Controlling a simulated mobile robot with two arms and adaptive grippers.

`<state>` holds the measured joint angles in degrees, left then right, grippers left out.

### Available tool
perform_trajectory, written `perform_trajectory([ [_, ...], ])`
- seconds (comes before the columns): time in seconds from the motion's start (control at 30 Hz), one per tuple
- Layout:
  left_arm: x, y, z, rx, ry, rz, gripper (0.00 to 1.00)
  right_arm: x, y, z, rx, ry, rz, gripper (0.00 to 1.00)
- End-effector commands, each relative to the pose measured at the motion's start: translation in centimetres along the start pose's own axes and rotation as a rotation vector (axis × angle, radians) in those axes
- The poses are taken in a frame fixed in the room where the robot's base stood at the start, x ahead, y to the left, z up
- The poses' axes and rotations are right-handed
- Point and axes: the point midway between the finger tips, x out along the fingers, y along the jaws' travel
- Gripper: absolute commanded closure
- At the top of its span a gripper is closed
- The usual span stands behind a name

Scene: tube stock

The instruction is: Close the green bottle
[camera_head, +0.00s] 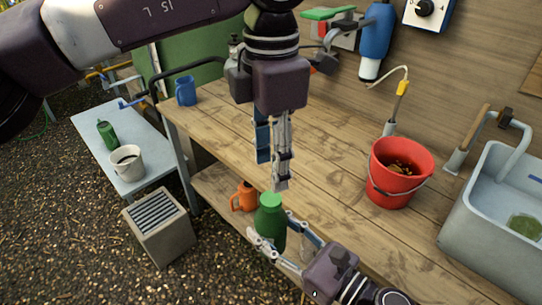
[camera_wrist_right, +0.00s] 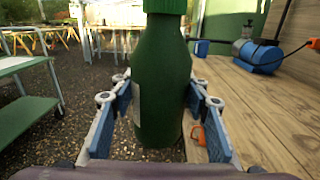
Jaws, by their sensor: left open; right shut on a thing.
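The green bottle (camera_head: 268,226) is upright, with a lighter green cap (camera_head: 270,200) at its top. It also shows large in the right wrist view (camera_wrist_right: 162,85), where a pale label shows at its left and the cap (camera_wrist_right: 165,5) is cut by the top edge. My right gripper (camera_head: 280,246) is shut on the bottle's body, one finger on each side. My left gripper (camera_head: 272,174) is open and points down, just above the cap. I cannot tell whether its fingertips touch the cap, or how tightly the cap sits.
The bottle is at the front edge of the wooden workbench (camera_head: 330,165). An orange mug (camera_head: 243,197) is behind it on a lower shelf. A red bucket (camera_head: 398,180) and a sink (camera_head: 490,235) are at right. A blue mug (camera_head: 186,91) stands at the bench's far left.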

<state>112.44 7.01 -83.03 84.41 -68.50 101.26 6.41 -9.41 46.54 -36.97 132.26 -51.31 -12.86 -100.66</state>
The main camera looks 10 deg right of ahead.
Motion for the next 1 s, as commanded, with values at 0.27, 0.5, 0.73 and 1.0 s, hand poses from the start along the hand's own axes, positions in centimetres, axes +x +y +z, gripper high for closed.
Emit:
perform_trajectory([
  [0.27, 4.3, -0.1, -0.1, 0.001, 0.002, -0.003, 0.58, 0.0, 0.0, 0.1, 0.000, -0.002, 0.000, 1.00],
  [0.5, 6.9, 0.0, 0.0, 0.001, 0.001, -0.002, 0.58, 0.0, 0.0, 0.1, -0.001, -0.002, 0.000, 1.00],
  [0.73, 7.4, 0.0, 0.0, 0.001, 0.000, 0.000, 0.58, 0.0, 0.0, 0.1, -0.001, -0.002, 0.000, 1.00],
  [1.0, 7.4, 0.0, 0.0, 0.001, 0.000, -0.001, 0.71, 0.0, 0.0, 0.1, -0.001, -0.002, 0.000, 1.00],
])
